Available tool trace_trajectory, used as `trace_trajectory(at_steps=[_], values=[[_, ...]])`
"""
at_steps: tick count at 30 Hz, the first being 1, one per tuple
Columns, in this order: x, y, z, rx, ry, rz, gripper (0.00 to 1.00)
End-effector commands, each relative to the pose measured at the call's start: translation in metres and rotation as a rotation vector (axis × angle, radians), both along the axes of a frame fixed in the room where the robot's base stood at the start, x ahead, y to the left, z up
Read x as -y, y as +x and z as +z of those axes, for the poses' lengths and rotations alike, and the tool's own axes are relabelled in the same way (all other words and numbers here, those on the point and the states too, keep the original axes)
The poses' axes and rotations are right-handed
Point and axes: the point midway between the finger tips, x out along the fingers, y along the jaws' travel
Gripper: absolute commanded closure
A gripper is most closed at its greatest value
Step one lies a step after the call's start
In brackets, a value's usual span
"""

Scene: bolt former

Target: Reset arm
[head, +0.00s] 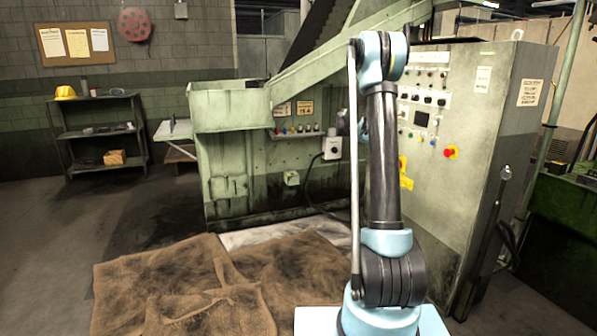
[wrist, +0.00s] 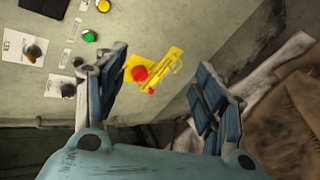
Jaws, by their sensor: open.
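My gripper (wrist: 158,108) shows in the wrist view with its two dark-padded fingers spread wide apart and nothing between them. Beyond the fingers is the machine's control panel, with a red button (wrist: 138,73) on a yellow plate. In the head view my arm rises upright in front of the control cabinet (head: 480,130). Its upper links bend away from me, and my gripper is hidden behind them. The cabinet carries several buttons, a small dark screen (head: 421,119) and a red and yellow emergency knob (head: 451,153).
The green bolt former (head: 240,150) stands behind and left of my arm. Brown stained sacking (head: 180,290) covers the floor at the front left. A shelf (head: 100,133) with a yellow hard hat (head: 65,92) stands at the far left wall.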

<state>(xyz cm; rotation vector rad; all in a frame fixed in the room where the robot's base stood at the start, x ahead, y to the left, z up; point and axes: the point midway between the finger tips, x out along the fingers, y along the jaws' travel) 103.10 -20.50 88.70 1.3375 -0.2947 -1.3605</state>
Motion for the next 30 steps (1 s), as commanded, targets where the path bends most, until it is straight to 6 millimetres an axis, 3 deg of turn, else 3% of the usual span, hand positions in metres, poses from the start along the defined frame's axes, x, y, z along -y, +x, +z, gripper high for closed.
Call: trace_trajectory(at_steps=[6, 15, 30], values=[[-0.014, -0.059, 0.021, 0.036, 0.112, -0.038, 0.37], [-0.037, -0.143, 0.036, 0.08, 0.266, -0.096, 0.37], [-0.08, -0.29, 0.03, 0.138, 0.519, -0.207, 0.37]])
